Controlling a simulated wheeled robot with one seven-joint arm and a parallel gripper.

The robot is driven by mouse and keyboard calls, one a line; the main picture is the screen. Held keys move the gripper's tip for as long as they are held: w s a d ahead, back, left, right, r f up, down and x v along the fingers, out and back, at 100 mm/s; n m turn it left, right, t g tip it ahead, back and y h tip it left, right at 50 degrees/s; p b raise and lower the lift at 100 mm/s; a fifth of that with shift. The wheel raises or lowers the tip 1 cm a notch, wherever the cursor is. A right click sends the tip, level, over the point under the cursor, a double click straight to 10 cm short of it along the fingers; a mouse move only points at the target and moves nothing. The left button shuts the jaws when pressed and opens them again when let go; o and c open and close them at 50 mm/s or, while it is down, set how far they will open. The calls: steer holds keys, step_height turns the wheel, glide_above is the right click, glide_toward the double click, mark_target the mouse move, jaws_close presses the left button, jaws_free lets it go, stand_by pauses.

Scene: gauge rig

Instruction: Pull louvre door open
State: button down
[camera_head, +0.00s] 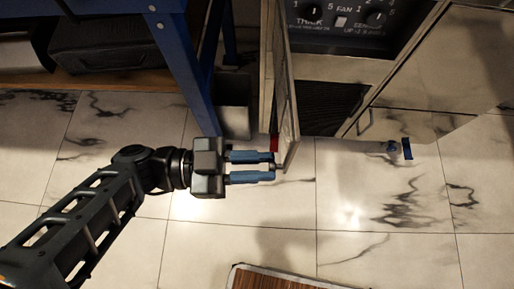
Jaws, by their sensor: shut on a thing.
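The louvre door (289,110) stands swung out from the cabinet front, seen nearly edge-on. My gripper (272,167) reaches in from the left, low over the floor. Its blue fingers are shut on the door's handle at the door's lower free end. The handle itself is mostly hidden between the fingertips. To the right of the door, a dark slatted area (325,100) shows in the cabinet's lower front.
A control panel with knobs (345,14) is above the slatted area. A blue-legged bench (185,65) and a grey bin (232,105) stand left of the door. A small blue object (407,148) is at right. A brown mat (280,279) lies below; the marble floor between is clear.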

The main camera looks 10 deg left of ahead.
steer(key=c, duration=1)
jaws_free()
steer(key=shift+a, duration=0.1)
steer(key=v, duration=0.7)
steer(key=shift+a, duration=0.3)
steer(key=shift+s, duration=0.15)
